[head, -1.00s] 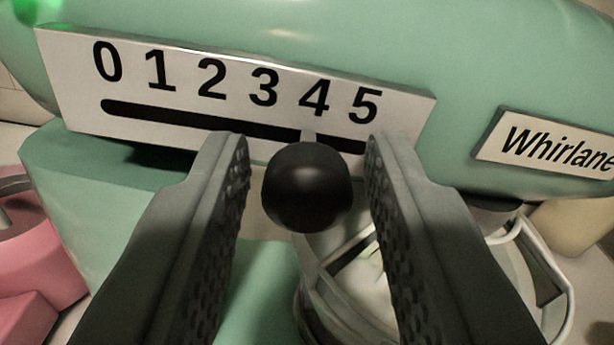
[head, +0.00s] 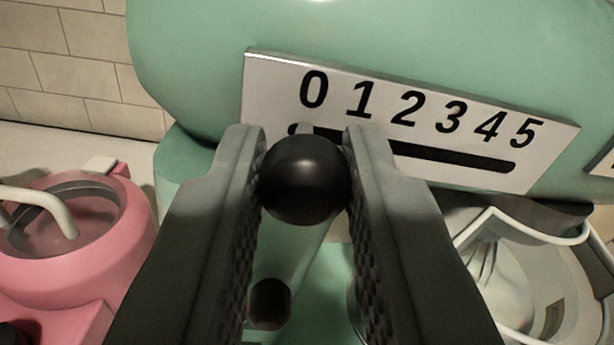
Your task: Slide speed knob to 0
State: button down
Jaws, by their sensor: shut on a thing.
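The speed knob (head: 303,180) is a round black ball on a short stem. It sits at the left end of the slot, just below the 0. The white speed plate (head: 270,90) carries the numbers 0 to 5 above a black slot (head: 460,158), and is fixed to the green mixer (head: 400,40). My gripper (head: 304,165) is shut on the knob, with one textured finger on each side of it. The fingers hide part of the plate's lower left and the left part of the slot.
A pink appliance (head: 85,250) with a round opening stands at the left. A mixing bowl (head: 590,265) with a pale rim and handle is at the lower right, under the mixer head. A tiled wall (head: 70,60) is behind at the upper left.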

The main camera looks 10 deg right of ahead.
jog(key=shift+a, duration=0.1)
jog(key=c, duration=1.7)
grip_release()
jog(key=o, duration=0.4)
jog(key=shift+a, duration=0.2)
jog(key=shift+s, duration=0.1)
jog(key=s, duration=1.7)
jog(key=shift+s, duration=0.1)
jog(key=s+f, duration=0.2)
jog(key=s, duration=0.4)
jog(key=s+f+m, duration=0.1)
jog(key=s+f, duration=0.1)
jog(key=s, duration=0.5)
jog(key=s+f+m, duration=0.1)
jog(key=s+f, duration=0.1)
jog(key=s, duration=0.5)
jog(key=shift+d+f+g, duration=0.15)
jog(key=shift+f+g, duration=0.15)
